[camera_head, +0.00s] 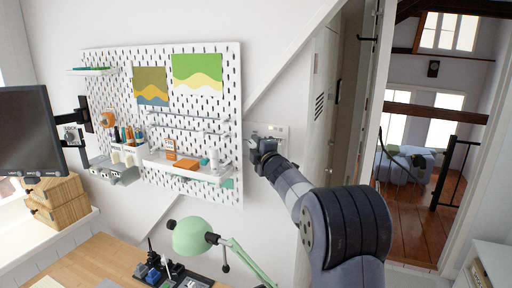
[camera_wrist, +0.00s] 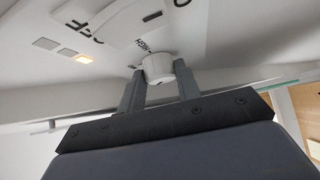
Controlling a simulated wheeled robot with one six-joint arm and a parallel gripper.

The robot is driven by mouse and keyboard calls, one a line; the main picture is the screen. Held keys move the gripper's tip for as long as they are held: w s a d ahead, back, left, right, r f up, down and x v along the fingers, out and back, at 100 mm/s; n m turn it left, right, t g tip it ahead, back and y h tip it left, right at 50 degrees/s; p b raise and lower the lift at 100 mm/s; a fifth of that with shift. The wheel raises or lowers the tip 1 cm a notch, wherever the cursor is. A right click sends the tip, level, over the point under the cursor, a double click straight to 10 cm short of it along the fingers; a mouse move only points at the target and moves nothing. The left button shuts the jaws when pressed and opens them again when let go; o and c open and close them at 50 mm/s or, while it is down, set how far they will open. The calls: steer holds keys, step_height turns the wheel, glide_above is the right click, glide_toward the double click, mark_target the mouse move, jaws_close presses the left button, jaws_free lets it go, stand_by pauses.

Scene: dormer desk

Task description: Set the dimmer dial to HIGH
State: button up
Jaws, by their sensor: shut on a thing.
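The dimmer dial is a white round knob (camera_wrist: 157,66) on a pale wall panel (camera_wrist: 110,32). My gripper (camera_wrist: 159,78) has its two grey fingers on either side of the knob, closed on it. Black lettering reading HIGH shows just above the knob in the wrist view, upside down, and OFF stands further left. In the head view the panel (camera_head: 281,130) is on the wall, and my gripper (camera_head: 262,152) covers the dial.
A white pegboard (camera_head: 225,115) with shelves and small items hangs just left of my gripper. A green lamp (camera_head: 193,236) stands on the wooden desk (camera_head: 101,258) below. A cupboard door (camera_head: 322,95) and an open doorway are to the right.

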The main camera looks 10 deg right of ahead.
steer(key=shift+f, duration=0.1)
steer(key=shift+c, duration=0.5)
steer(key=shift+f+b, duration=0.15)
steer(key=shift+b, duration=0.7)
steer(key=m+t+h+b, duration=0.1)
steer(key=m+t+b, duration=0.1)
steer(key=b, duration=0.6)
steer(key=m+t+h+b, duration=0.1)
steer(key=m+b, duration=0.3)
steer(key=b, duration=0.4)
steer(key=f+m+t+h+b, duration=0.1)
steer(key=m+t+b, duration=0.2)
steer(key=b, duration=0.5)
steer(key=shift+w+a+f+h+b, duration=0.1)
steer(key=shift+w+a+h+b, duration=0.15)
steer(key=shift+h+b, duration=0.1)
steer(key=shift+m+h+b, duration=0.55)
steer(key=shift+m+b, duration=0.05)
steer(key=shift+m, duration=0.2)
steer(key=shift+r, duration=0.2)
steer(key=o, duration=1)
